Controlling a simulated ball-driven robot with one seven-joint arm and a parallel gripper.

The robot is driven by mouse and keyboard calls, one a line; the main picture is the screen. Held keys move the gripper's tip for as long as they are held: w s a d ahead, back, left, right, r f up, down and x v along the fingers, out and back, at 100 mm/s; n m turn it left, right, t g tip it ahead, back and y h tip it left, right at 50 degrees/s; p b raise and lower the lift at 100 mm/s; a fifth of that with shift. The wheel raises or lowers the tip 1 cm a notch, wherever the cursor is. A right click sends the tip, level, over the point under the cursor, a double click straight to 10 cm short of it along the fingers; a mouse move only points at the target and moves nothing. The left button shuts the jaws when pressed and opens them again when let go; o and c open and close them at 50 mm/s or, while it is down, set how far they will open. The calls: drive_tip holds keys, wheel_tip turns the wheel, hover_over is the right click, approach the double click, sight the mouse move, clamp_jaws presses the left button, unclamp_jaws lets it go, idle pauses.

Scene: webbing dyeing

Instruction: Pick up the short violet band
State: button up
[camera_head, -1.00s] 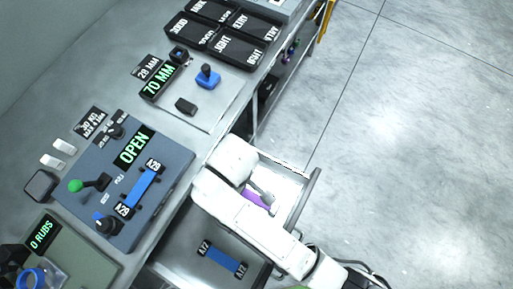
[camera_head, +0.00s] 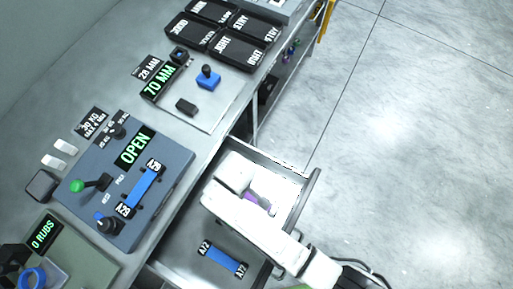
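The short violet band (camera_head: 251,197) lies in the open drawer (camera_head: 297,214) below the bench's front edge. Only a small violet part of it shows; my white arm and gripper hide the rest. My gripper (camera_head: 265,203) is over the drawer, right at the band. One grey finger shows beside the violet patch. The other finger is hidden, so I cannot tell whether it is open or shut, or whether it touches the band.
A blue band tagged A72 (camera_head: 222,258) lies in the drawer's nearer part. On the bench, another blue band (camera_head: 142,187) is on the machine reading OPEN (camera_head: 178,165). Black labelled trays (camera_head: 238,48) stand at the back. The floor at right is clear.

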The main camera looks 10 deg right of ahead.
drive_tip(key=shift+c, duration=0.2)
drive_tip(key=c, duration=1.1)
